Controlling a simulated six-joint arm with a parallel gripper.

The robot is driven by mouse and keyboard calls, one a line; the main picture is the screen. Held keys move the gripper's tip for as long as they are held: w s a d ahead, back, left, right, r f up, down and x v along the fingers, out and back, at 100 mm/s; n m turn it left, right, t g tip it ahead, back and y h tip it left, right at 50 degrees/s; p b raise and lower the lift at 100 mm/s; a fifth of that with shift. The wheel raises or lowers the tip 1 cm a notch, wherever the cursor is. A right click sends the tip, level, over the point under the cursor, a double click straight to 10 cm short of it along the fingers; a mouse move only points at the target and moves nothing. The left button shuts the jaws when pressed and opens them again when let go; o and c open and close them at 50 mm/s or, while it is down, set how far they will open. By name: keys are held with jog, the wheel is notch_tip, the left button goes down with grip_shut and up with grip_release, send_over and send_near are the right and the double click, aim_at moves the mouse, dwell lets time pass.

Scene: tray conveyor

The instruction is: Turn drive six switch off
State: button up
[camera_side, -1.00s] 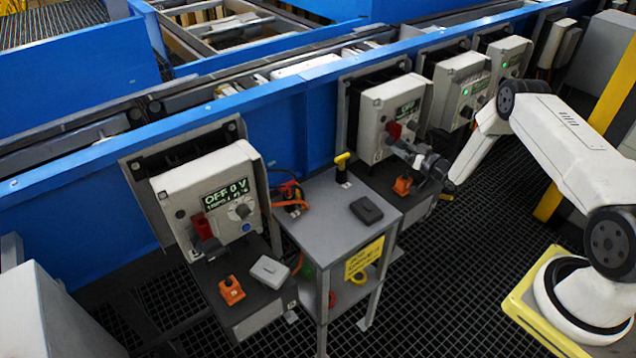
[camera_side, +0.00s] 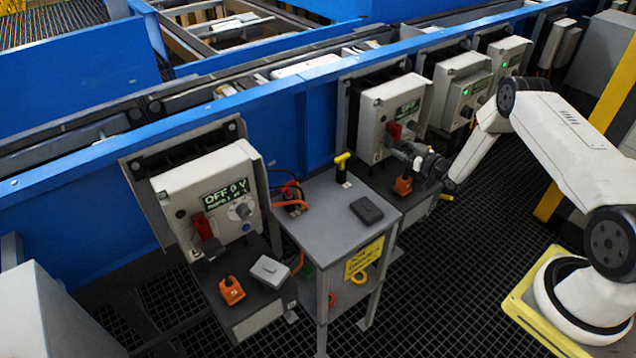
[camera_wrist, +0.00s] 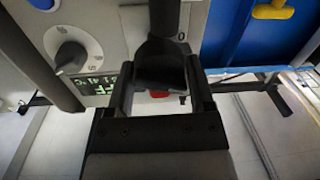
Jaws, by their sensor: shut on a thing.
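The drive box with the red-based switch (camera_side: 394,130) is the second grey box from the left in the side view. My gripper (camera_side: 413,155) is at the front of this box, just below the red part. In the wrist view my gripper (camera_wrist: 160,85) has its two fingers on either side of a dark switch handle (camera_wrist: 162,62) and is shut on it. A bit of red shows behind the handle. A grey dial (camera_wrist: 70,48) and a green-lit display (camera_wrist: 97,86) are beside it. The box's number is not readable, and my gripper partly hides the handle.
Another drive box (camera_side: 205,190) at left reads OFF 0 V. A grey stand (camera_side: 330,205) between the boxes carries a dark block (camera_side: 366,210) and a yellow-handled tool (camera_side: 342,165). An orange padlock-like piece (camera_side: 403,186) lies on the shelf below my gripper. More boxes stand to the right.

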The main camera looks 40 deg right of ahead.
jog(key=shift+d, duration=0.1)
jog(key=o, duration=1.2)
jog(key=shift+s, duration=0.1)
jog(key=shift+s+d+r, duration=0.1)
jog(key=shift+s+d, duration=0.05)
jog(key=shift+s, duration=1.8)
jog(key=shift+s+d+r, duration=0.1)
jog(key=shift+s, duration=1.8)
